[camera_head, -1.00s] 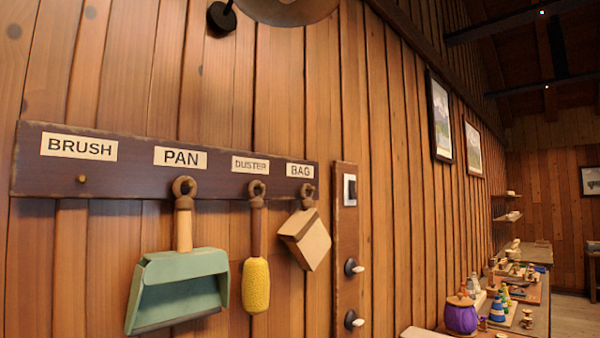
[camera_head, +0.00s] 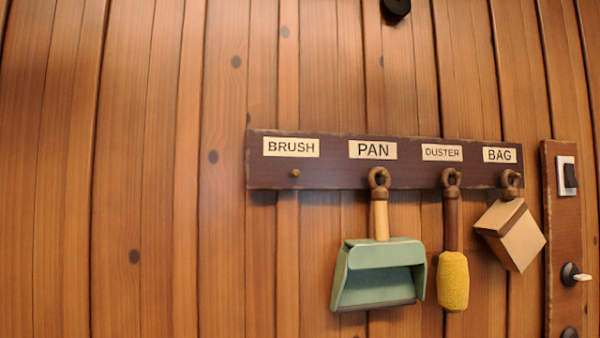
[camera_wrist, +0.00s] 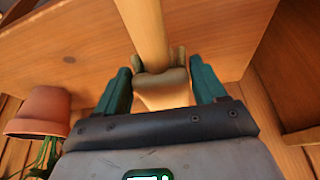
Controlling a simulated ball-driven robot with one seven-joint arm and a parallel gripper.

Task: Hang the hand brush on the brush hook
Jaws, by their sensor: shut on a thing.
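The brush hook (camera_head: 295,173) is a small bare peg under the BRUSH label, at the left end of a dark rail (camera_head: 335,173) on the plank wall. My gripper (camera_wrist: 161,82) shows only in the wrist view. Its teal fingers are closed on both sides of a pale wooden piece with a brown collar, which I take to be the hand brush (camera_wrist: 143,28). Its handle runs up out of the picture, and no bristles show. Neither my gripper nor the brush is in the head view, so their distance from the hook cannot be told.
On the rail hang a green dustpan (camera_head: 378,272), a yellow duster (camera_head: 453,280) and a tan bag (camera_head: 511,235). A switch board (camera_head: 558,240) stands to the right. The wall left of the rail is clear. The wrist view shows a terracotta pot (camera_wrist: 42,112) beside a wooden surface (camera_wrist: 220,30).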

